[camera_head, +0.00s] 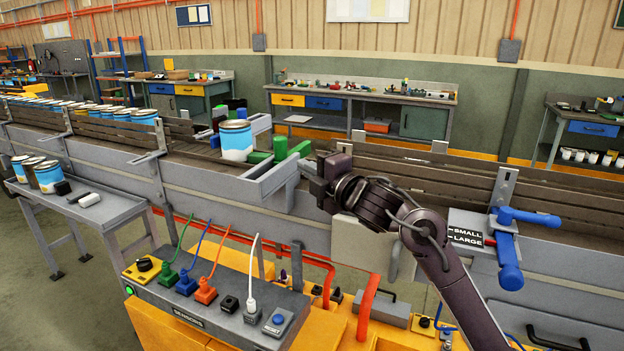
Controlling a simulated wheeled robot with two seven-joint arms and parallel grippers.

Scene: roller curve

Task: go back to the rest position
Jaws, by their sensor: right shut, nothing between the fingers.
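My right gripper (310,179) is in the middle of the view, with its dark arm coming up from the lower right. It is shut and holds nothing. It is at the near side of the conveyor, beside the grey side wall of the guide (264,186). I cannot tell whether it touches the wall. A blue and white can (236,142) stands on the conveyor to its left, with green blocks (280,148) between them. My left gripper is not in view.
The conveyor (420,168) runs across the view, with more cans (144,116) at the left. A sensor panel (215,305) with plugged cables is in front. A blue handle (510,245) by a SMALL/LARGE label is right of my arm. A side table (105,205) holds several cans.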

